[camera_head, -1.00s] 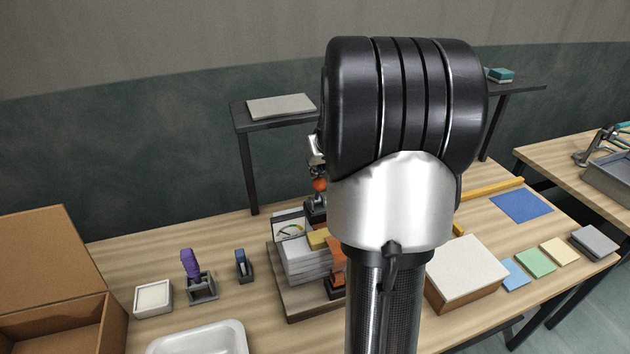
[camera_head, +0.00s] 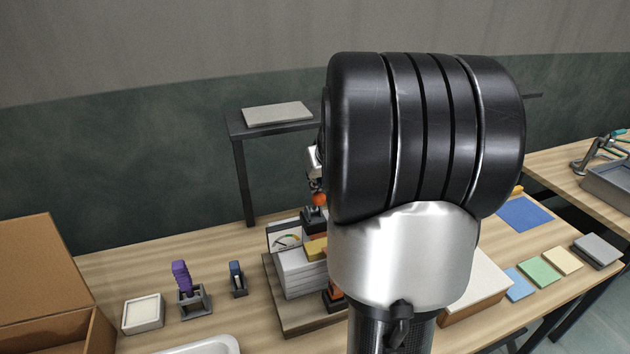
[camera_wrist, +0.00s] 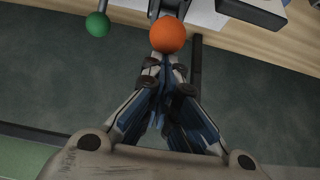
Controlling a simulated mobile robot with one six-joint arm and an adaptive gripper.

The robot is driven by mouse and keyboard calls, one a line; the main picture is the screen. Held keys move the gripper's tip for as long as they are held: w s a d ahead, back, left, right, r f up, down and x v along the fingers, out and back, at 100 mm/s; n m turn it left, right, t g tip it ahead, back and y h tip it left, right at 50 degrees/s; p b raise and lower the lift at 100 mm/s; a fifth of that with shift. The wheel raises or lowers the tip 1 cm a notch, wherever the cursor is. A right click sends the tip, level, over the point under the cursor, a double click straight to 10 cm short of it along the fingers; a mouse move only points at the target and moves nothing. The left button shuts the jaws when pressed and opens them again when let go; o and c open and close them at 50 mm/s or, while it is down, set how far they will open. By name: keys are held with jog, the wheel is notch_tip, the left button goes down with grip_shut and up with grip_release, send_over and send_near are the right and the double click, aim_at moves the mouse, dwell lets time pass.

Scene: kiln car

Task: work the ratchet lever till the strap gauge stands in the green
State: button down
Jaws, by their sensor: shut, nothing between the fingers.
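The strap gauge (camera_head: 287,240) is a white dial with a coloured arc, standing at the stack's left end; its needle is too small to read surely. White slabs (camera_head: 302,274) lie stacked on a wooden base (camera_head: 285,320), partly behind my arm. An orange ball knob (camera_head: 319,199) shows above the stack, and large in the wrist view (camera_wrist: 168,34). My gripper (camera_wrist: 168,62) is shut and empty, its fingertips just short of the orange knob or touching it; I cannot tell which. In the head view my arm hides most of the gripper and the lever.
A green ball (camera_wrist: 97,24) on a rod stands left of the orange knob in the wrist view. A purple-handled tool (camera_head: 182,277), a white dish (camera_head: 143,314) and a cardboard box (camera_head: 45,275) are at the left. A pale-topped block (camera_head: 487,280) is at the right.

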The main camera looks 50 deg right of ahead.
jog(key=shift+s+a+f, duration=0.15)
jog(key=shift+s, duration=0.05)
jog(key=v, duration=1.2)
jog(key=shift+w, duration=0.2)
